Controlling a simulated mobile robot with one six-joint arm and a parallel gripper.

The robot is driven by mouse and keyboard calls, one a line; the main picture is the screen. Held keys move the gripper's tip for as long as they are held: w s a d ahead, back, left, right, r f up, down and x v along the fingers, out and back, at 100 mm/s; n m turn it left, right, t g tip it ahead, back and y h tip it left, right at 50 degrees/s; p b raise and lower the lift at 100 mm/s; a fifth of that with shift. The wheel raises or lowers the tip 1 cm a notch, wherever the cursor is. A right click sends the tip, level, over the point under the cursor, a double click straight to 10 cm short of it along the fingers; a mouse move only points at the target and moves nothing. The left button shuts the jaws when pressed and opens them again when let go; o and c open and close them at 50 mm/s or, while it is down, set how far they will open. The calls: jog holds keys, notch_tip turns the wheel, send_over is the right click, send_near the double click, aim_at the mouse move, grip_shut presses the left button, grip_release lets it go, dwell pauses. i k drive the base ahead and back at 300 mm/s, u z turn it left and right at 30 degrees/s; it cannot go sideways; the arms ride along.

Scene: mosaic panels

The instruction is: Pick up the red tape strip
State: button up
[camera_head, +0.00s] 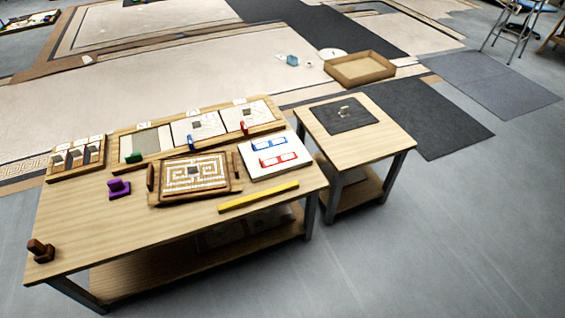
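A red strip (278,159) with pale patches along it lies on a white board (256,167) at the right part of the large wooden table. A similar blue strip (269,144) lies just behind it on the same board, apart from it. A small upright red piece (244,128) stands behind the board, at the front edge of a panel. Which red thing is tape is too small to tell for certain. My gripper is not in view.
A maze board (216,186), a yellow bar (258,197), a purple block (118,188) and a brown stamp-like piece (40,250) sit on the large table (120,235). Panels line its back. A smaller table (372,146) with a dark mat stands right. Grey floor is clear in front.

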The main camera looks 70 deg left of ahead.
aim_at(271, 161)
jog(key=u, duration=0.05)
jog(key=i, duration=1.6)
jog(key=u, duration=0.5)
jog(key=k, duration=0.25)
jog(key=u, duration=2.9)
